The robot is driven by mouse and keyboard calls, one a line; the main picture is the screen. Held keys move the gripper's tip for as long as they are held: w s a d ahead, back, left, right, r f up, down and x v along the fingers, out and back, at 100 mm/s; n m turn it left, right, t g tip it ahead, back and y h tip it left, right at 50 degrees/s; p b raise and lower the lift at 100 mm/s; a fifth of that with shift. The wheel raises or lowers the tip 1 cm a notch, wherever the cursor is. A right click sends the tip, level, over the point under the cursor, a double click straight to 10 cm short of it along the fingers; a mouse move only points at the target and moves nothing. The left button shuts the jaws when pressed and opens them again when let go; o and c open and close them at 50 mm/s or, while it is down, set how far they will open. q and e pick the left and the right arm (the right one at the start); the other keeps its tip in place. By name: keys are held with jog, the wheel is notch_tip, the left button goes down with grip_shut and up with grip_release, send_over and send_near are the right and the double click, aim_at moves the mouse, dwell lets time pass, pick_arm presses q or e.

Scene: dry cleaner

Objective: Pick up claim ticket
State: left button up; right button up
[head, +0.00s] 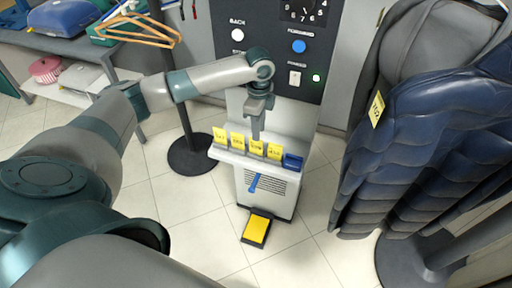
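Several yellow tickets with dark print stand in a row on the ledge (228,157) of the grey machine: one at the left end (220,136), one beside it (238,141), one under my gripper (256,149) and one at the right (274,152). My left gripper (256,136) points down just above or behind the third ticket. Its fingers show as one narrow shape, so I cannot tell whether they are apart or whether they touch the ticket. My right gripper is not in view.
A blue holder (292,161) sits at the ledge's right end. Dark blue padded jackets (420,130) with a yellow tag (376,108) hang close on the right. A control panel (285,45) is behind. A yellow pedal (256,230) lies on the floor. Hangers (140,30) are at upper left.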

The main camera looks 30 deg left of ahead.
aim_at(256, 148)
pick_arm(q)
jog(key=f+p, duration=0.1)
jog(key=f, duration=0.1)
jog(key=s+f+p, duration=0.1)
jog(key=f, duration=0.1)
jog(key=shift+a, duration=0.2)
jog(key=shift+f, duration=0.6)
grip_shut()
